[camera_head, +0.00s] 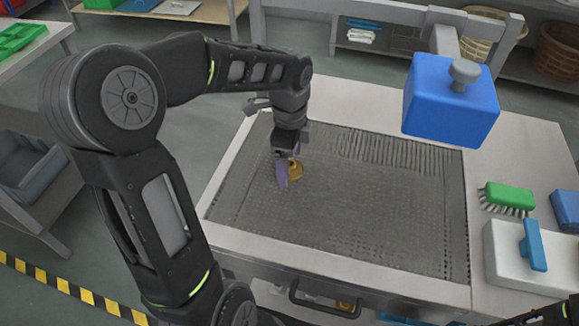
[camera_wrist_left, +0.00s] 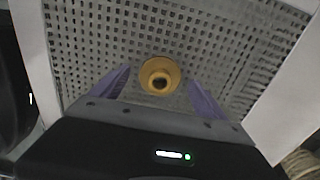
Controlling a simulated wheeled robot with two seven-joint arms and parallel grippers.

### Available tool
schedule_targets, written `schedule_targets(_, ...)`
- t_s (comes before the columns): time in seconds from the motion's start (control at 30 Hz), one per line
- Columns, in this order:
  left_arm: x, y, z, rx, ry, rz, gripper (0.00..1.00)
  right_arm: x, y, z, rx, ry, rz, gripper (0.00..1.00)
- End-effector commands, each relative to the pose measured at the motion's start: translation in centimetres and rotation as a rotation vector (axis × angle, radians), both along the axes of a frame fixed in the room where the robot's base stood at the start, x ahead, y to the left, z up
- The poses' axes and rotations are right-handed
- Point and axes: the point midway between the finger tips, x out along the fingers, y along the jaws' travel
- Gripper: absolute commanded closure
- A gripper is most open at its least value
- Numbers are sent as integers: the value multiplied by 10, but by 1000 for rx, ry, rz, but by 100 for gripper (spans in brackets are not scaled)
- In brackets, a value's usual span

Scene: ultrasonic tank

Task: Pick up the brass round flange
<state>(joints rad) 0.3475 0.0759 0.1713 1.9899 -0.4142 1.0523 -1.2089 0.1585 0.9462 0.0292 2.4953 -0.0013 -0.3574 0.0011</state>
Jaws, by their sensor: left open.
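The brass round flange (camera_head: 296,170) sits on the perforated grey mesh floor of the tank (camera_head: 390,210), left of its middle. In the left wrist view the two fingers of the gripper (camera_wrist_left: 158,92) stand to the left and right of the flange, with gaps on both sides. The gripper partly hides the flange in the head view. My right gripper is not seen.
A blue block with a grey knob (camera_head: 445,110) hangs over the tank's back right. A green brush (camera_head: 509,197), a blue item (camera_head: 566,210) and a white box with a blue handle (camera_head: 505,262) lie on the right ledge. The rest of the mesh is clear.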

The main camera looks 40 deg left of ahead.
Motion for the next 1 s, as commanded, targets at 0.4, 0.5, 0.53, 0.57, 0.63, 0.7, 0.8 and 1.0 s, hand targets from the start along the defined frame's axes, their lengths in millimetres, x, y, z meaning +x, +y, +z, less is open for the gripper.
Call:
schedule_targets(0.4,0,0,-5,0,-1,0,16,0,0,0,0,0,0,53)
schedule_targets(0.5,0,0,-5,0,-1,0,16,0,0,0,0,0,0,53)
schedule_targets(0.53,0,0,-5,0,-1,0,16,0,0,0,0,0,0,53)
schedule_targets(0.57,0,0,-5,0,-1,0,16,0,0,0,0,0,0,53)
schedule_targets(0.63,0,0,-5,0,-1,0,16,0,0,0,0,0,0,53)
schedule_targets(0.7,0,0,-5,0,-1,0,20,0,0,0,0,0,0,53)
schedule_targets(0.8,0,0,-5,0,-1,0,28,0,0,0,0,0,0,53)
schedule_targets(1.0,0,0,-5,0,-1,0,44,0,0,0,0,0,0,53)
